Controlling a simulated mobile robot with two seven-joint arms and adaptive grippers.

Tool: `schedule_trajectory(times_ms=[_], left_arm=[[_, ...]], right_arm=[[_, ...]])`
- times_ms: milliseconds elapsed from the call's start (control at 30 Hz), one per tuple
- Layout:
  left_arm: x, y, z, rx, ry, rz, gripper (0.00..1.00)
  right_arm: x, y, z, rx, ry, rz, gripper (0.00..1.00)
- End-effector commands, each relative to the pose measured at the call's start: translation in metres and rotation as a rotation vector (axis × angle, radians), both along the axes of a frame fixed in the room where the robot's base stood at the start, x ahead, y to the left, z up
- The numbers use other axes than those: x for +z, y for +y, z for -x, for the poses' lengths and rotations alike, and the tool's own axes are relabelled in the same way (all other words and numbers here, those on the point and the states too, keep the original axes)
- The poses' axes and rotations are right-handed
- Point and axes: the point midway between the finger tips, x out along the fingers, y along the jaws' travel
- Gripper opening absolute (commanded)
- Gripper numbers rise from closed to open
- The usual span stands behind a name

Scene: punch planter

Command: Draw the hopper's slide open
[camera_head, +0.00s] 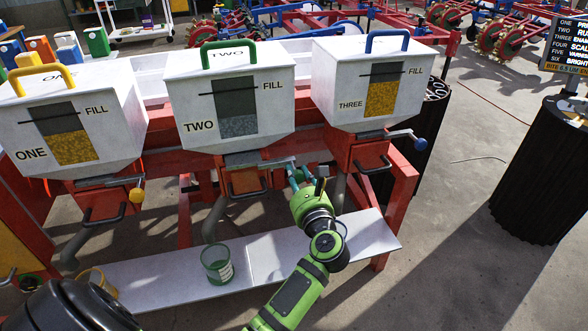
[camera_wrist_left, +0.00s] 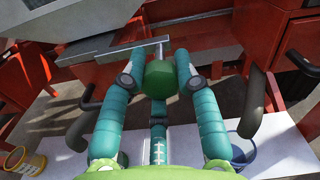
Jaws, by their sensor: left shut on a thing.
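Hopper TWO (camera_head: 183,92) is a white box with a green handle and a window showing grey fill, in the middle of the head view. Its grey slide (camera_head: 243,160) lies under the box; in the wrist view the slide (camera_wrist_left: 100,48) has a rod ending in a green knob (camera_wrist_left: 160,79). My left gripper (camera_head: 297,176) is shut on this knob, with a teal finger on each side of it in the wrist view (camera_wrist_left: 158,82). My right gripper is not in view.
Hopper ONE (camera_head: 110,90) with a yellow knob (camera_head: 137,195) and hopper THREE (camera_head: 330,75) with a blue knob (camera_head: 421,144) stand either side. Black lever handles hang below the hoppers. A green cup (camera_head: 217,265) and yellow cup (camera_head: 97,279) stand on the white shelf (camera_head: 160,282).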

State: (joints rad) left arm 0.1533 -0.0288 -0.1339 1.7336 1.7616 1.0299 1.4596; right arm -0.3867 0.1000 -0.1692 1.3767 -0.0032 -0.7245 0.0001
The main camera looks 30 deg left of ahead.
Motion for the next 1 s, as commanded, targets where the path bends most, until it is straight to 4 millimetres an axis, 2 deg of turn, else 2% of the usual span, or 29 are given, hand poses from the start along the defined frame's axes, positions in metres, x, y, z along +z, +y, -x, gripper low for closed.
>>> schedule_trajectory(times_ms=[133,433,467,500,1000], left_arm=[[-0.0013,-0.0128,0.0112,0.0,0.002,0.002,0.0],[-0.0014,-0.0146,0.0125,0.001,0.005,0.001,0.0],[-0.0015,-0.0146,0.0126,0.001,0.005,0.001,0.43],[-0.0016,-0.0147,0.0125,0.001,0.005,0.001,0.56],[0.0,-0.0132,0.0116,0.001,0.001,0.0,0.56]], right_arm=[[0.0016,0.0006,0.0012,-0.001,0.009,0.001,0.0],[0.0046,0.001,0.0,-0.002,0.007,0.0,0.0],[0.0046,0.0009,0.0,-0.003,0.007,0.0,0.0],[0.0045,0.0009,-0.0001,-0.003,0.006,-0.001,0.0],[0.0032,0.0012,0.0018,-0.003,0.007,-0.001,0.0]])
